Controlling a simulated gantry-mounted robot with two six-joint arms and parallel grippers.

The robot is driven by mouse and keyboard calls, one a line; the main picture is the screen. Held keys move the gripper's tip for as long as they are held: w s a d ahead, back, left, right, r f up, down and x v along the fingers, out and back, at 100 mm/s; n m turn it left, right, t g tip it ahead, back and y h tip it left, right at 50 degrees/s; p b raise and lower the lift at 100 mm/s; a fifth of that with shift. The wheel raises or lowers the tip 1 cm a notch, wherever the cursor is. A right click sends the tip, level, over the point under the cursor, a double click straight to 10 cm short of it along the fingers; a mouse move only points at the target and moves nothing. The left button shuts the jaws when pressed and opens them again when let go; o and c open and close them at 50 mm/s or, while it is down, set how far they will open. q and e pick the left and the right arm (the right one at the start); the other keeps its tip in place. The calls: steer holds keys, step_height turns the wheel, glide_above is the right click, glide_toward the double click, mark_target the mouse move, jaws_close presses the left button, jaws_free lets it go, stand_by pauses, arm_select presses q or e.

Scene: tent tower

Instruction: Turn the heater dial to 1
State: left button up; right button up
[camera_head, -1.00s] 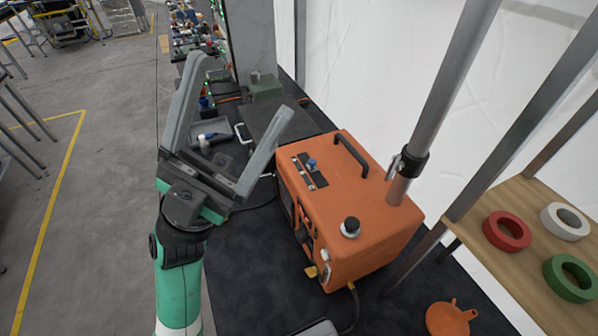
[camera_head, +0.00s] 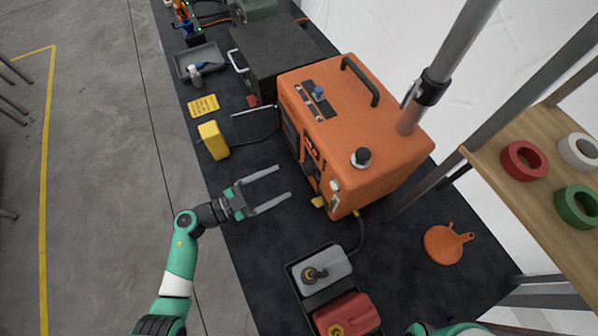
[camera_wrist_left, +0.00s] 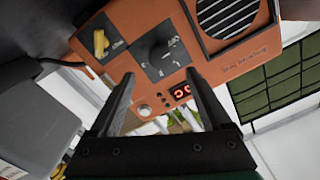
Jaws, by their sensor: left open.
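The orange heater (camera_head: 345,110) stands on the dark table, with its front panel turned toward my left arm and seen at a steep slant. In the left wrist view, the black dial (camera_wrist_left: 158,53) sits on a dark square plate with small white marks; its exact setting is too small to read. A red lit display (camera_wrist_left: 181,91) shows beside it. My left gripper (camera_head: 284,182) is open and empty, in front of the heater's panel and apart from it. In the wrist view its fingers (camera_wrist_left: 160,76) point toward the panel, near the dial. My right gripper is out of view.
A yellow lever (camera_wrist_left: 100,43) and a vent grille (camera_wrist_left: 228,15) flank the dial. Grey and red canisters (camera_head: 325,270) stand in a tray near the front. A yellow block (camera_head: 213,140) and a tool tray (camera_head: 203,63) lie to the left.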

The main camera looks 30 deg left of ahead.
mark_target(304, 170)
arm_select(q)
steer(key=b+x, duration=0.1)
steer(key=x, duration=0.6)
steer(key=shift+w+d+b, duration=0.1)
steer(key=shift+b, duration=0.25)
jaws_close()
